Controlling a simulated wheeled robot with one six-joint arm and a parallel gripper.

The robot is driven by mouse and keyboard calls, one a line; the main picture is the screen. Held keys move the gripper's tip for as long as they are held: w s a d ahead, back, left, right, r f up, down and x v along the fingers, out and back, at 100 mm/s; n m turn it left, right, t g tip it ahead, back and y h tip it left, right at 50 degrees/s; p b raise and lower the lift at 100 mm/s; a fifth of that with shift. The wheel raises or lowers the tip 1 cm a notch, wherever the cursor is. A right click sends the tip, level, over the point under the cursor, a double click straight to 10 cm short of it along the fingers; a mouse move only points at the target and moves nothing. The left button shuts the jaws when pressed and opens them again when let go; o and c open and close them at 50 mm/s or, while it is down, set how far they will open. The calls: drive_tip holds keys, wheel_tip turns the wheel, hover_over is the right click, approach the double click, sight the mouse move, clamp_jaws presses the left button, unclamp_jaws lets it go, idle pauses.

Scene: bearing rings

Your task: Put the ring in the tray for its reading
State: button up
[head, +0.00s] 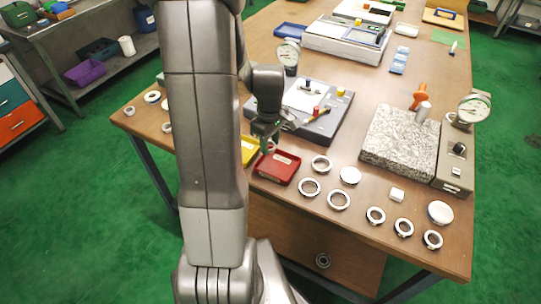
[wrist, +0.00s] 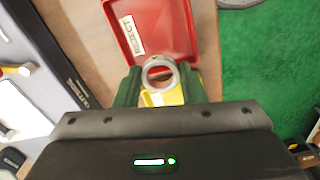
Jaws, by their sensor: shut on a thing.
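My gripper (wrist: 160,88) has green fingers and is shut on a grey metal ring (wrist: 147,76), held between the fingertips in the wrist view. The red tray (wrist: 183,22), with a white label reading REJECT, lies just beyond the ring. Part of a yellow tray (wrist: 174,97) shows below the ring, between the fingers. In the head view, my gripper (head: 265,143) is above the yellow tray (head: 249,143) and the back edge of the red tray (head: 286,176). The held ring cannot be made out there. The dial gauges' readings are too small to tell.
Several loose rings (head: 339,208) and white discs (head: 350,169) lie right of the red tray. A granite block (head: 390,140) with a dial gauge (head: 473,108) stands farther right. A grey plate with another gauge (head: 288,52) is behind the trays. My arm hides the table's left part.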

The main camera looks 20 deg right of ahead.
sight(270, 164)
drive_tip(key=shift+f, duration=3.35)
drive_tip(key=shift+f, duration=0.1)
drive_tip(key=o, duration=1.1)
drive_tip(key=shift+c, duration=0.2)
wheel_tip(270, 164, up, 12)
